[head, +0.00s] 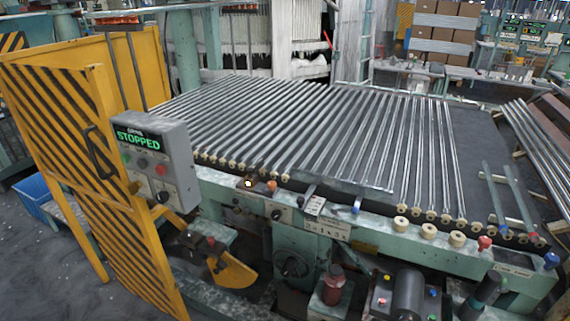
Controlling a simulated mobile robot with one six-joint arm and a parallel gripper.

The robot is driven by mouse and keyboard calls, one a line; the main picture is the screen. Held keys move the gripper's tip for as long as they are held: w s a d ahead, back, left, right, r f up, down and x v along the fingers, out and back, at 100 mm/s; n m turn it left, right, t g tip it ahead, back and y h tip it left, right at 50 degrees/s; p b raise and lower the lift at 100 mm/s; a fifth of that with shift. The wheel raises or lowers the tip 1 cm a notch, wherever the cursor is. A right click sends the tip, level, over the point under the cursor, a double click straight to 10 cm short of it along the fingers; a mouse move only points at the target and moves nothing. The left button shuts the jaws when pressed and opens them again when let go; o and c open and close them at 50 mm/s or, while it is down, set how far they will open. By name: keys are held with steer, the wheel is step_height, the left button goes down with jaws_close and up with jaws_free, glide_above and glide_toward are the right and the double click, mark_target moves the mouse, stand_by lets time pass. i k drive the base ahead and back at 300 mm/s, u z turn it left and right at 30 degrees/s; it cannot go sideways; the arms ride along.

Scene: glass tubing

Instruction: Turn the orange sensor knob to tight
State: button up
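A small orange knob (271,187) sits on the front edge of the green conveyor machine (380,235), left of centre in the head view. It is too small to read which way it is turned, and I can make out no tight mark. A small lit yellow-white spot (248,184) is just left of it. My gripper is not in view.
A yellow-and-black striped guard door (75,120) stands at left. A grey control box (158,155) beside it shows "STOPPED" in green. Glass tubes (300,130) lie across the rollers. Red (484,242) and blue (551,261) knobs are on the right front edge.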

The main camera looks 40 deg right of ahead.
mark_target(272, 184)
steer(key=u, duration=0.4)
steer(key=k, duration=0.15)
steer(key=z, duration=1.45)
steer(key=k, duration=0.95)
steer(key=u, duration=0.15)
steer(key=i, duration=0.95)
steer(key=z, duration=0.05)
